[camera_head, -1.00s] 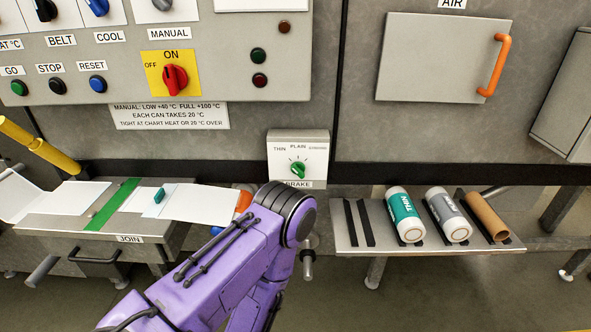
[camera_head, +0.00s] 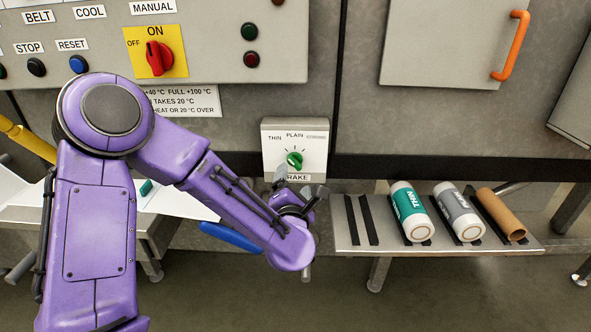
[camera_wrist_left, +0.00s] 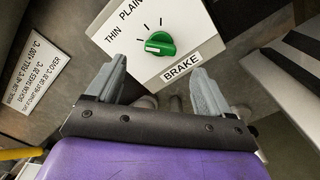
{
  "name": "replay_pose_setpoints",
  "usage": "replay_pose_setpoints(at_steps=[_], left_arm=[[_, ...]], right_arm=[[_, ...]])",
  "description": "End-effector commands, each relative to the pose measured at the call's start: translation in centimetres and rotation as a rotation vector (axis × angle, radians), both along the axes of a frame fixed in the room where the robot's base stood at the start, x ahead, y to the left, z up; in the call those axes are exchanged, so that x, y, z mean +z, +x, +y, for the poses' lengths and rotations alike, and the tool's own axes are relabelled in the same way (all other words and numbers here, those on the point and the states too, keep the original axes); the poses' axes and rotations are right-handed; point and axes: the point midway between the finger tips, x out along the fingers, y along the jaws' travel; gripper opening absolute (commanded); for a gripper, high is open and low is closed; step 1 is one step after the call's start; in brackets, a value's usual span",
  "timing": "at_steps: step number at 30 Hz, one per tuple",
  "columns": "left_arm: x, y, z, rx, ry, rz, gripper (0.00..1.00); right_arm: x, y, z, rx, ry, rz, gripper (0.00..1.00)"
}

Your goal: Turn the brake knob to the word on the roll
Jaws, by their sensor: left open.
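The green brake knob (camera_head: 294,160) sits on a pale panel (camera_head: 315,135) with the words THIN and PLAIN and a third word too small to read. The wrist view shows the knob (camera_wrist_left: 160,43) close up, with a white mark toward its left end, the THIN side. My left gripper (camera_wrist_left: 160,68) is open and empty, its fingers just below the knob and apart from it. In the head view the left gripper (camera_head: 299,186) is below the panel, partly hidden by its wrist. A teal roll (camera_head: 410,211) reads THIN. A grey roll (camera_head: 459,211) has unclear lettering.
The rolls lie on a shelf (camera_head: 349,238) at the right, beside a brown bare tube (camera_head: 501,214). A red switch (camera_head: 157,58) is on the upper control panel. An orange handle (camera_head: 513,45) is on a door at upper right. A blue bar (camera_head: 231,237) is behind my arm.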

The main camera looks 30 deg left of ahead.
Motion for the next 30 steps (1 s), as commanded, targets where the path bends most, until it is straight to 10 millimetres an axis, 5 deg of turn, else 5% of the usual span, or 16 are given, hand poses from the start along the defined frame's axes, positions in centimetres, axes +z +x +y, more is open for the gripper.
replay_pose_setpoints(at_steps=[9, 20, 25, 30], left_arm=[[0.0, 5.5, 3.3, 0.001, 0.002, 0.004, 0.81], [-0.1, 6.3, 3.8, -0.003, 0.004, 0.006, 0.81], [-0.1, 6.3, 3.8, -0.002, 0.005, 0.006, 0.29], [-0.1, 6.3, 3.7, -0.002, 0.006, 0.007, 0.25]], right_arm=[[0.9, 0.0, 0.0, 0.0, 0.0, 0.0, 0.0], [1.0, 0.0, 0.0, 0.0, 0.0, 0.0, 0.0], [1.0, 0.0, 0.0, 0.0, 0.0, 0.0, 0.0], [1.0, 0.0, 0.0, 0.0, 0.0, 0.0, 0.0]])
